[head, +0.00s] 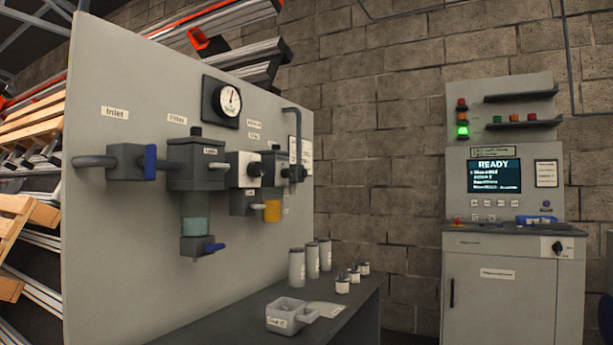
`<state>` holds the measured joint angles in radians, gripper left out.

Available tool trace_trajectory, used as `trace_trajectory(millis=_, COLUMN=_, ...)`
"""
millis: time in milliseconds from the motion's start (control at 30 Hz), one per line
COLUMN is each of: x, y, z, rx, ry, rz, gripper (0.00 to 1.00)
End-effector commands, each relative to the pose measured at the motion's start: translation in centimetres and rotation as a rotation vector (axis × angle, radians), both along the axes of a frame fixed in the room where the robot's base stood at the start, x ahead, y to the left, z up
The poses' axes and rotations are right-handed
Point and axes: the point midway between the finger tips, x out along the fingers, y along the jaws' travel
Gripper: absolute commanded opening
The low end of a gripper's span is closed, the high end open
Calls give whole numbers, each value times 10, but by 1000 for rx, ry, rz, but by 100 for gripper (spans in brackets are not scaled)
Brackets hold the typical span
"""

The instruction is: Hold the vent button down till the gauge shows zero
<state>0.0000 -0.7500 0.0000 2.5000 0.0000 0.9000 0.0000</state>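The round gauge (229,99) has a white dial in a dark square housing, high on the grey panel (120,260). Its needle points up and slightly right; the scale marks are too small to read. Below it is a row of air-line units. A pale block (243,170) with a dark round knob sits right of the filter unit (194,165). I cannot tell which part is the vent button; the labels near that block are too small to read. My gripper is not in view.
A blue-handled inlet valve (150,163) sticks out at the left, and a drain valve (203,246) hangs under the filter bowl. The dark bench (225,325) holds a grey bin (290,314), canisters and small jars. A control cabinet (500,290) at right reads READY, green lamp lit.

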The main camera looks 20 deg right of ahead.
Motion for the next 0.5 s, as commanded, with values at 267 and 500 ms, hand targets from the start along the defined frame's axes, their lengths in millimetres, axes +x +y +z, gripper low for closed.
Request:
trace_trajectory(millis=267, x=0, y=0, z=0, rx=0, ry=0, rz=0, gripper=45)
trace_trajectory(millis=500, x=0, y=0, z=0, rx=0, ry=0, rz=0, gripper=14)
